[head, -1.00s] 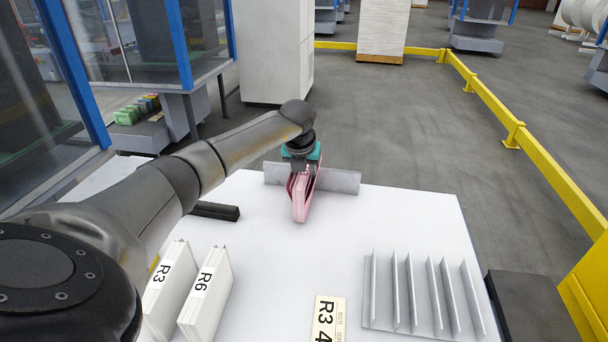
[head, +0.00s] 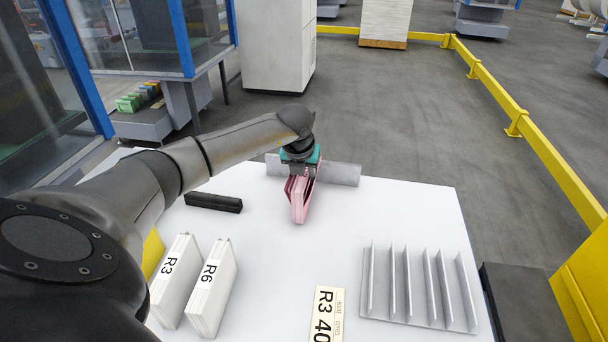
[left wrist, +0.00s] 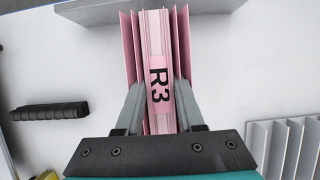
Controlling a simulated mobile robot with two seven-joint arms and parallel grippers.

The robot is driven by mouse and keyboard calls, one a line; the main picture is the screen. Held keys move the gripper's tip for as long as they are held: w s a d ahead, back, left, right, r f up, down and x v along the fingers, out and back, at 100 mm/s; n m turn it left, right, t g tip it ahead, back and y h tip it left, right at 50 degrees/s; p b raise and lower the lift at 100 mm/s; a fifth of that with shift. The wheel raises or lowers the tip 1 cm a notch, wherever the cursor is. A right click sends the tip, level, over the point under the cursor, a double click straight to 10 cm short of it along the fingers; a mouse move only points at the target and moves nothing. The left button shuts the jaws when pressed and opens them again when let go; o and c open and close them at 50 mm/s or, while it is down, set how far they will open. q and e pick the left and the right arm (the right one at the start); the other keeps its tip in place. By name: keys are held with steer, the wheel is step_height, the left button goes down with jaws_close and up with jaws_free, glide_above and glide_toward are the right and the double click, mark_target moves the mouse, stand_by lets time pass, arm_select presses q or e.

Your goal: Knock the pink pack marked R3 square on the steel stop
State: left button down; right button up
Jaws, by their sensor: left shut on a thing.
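The pink pack (head: 301,201) stands upright on the white table in front of the steel stop (head: 338,173). My left gripper (head: 300,175) is shut on the pack from above. In the left wrist view the pack (left wrist: 157,45) shows its R3 label, and the fingers of my left gripper (left wrist: 160,105) close on both its sides. Some outer pink sheets are splayed from the middle. The far end of the pack is at or close to the stop (left wrist: 220,5); I cannot tell if it touches. My right gripper is not in view.
White packs marked R3 (head: 174,281) and R6 (head: 211,288) stand at the front left. A black bar (head: 213,203) lies behind them. A rack with upright dividers (head: 420,312) and a card reading R3 40 (head: 325,315) are at the right front. The table middle is clear.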

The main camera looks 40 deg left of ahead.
arm_select(q)
steer(key=shift+r+p, duration=0.45)
steer(key=shift+r, duration=0.2)
step_height(320, 180, up, 3)
steer(key=shift+f+p, duration=0.1)
steer(key=shift+p, duration=0.95)
steer(key=shift+r+p, duration=0.75)
steer(key=shift+r, duration=0.3)
